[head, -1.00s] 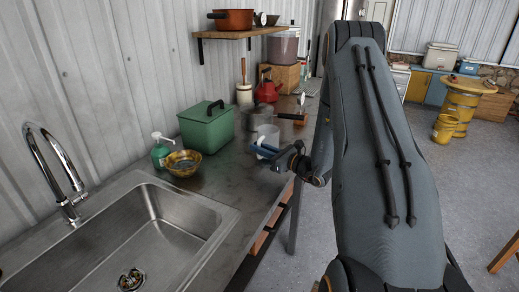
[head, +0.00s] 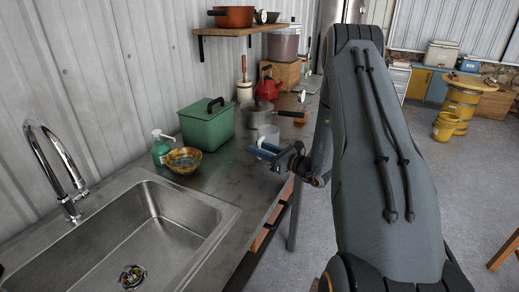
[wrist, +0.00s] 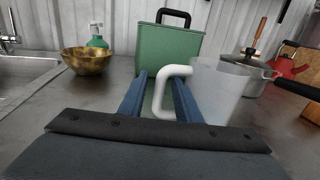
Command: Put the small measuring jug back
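The small measuring jug (wrist: 222,90) is a translucent whitish cup with a white handle (wrist: 160,92). It stands upright on the counter and also shows in the head view (head: 268,133), partly behind my gripper (head: 262,151). In the wrist view my gripper (wrist: 158,85) has its two blue fingers apart. The upright bar of the handle lies between them, with a gap to the left finger. The right finger overlaps the handle loop; I cannot tell whether it touches.
A green box (head: 207,124) stands behind the jug. A brass-coloured bowl (head: 183,160) and a soap bottle (head: 160,148) are left of it, beside the sink (head: 130,235). A lidded pot (head: 257,113) and a red kettle (head: 270,88) stand farther back. A shelf (head: 235,34) hangs above.

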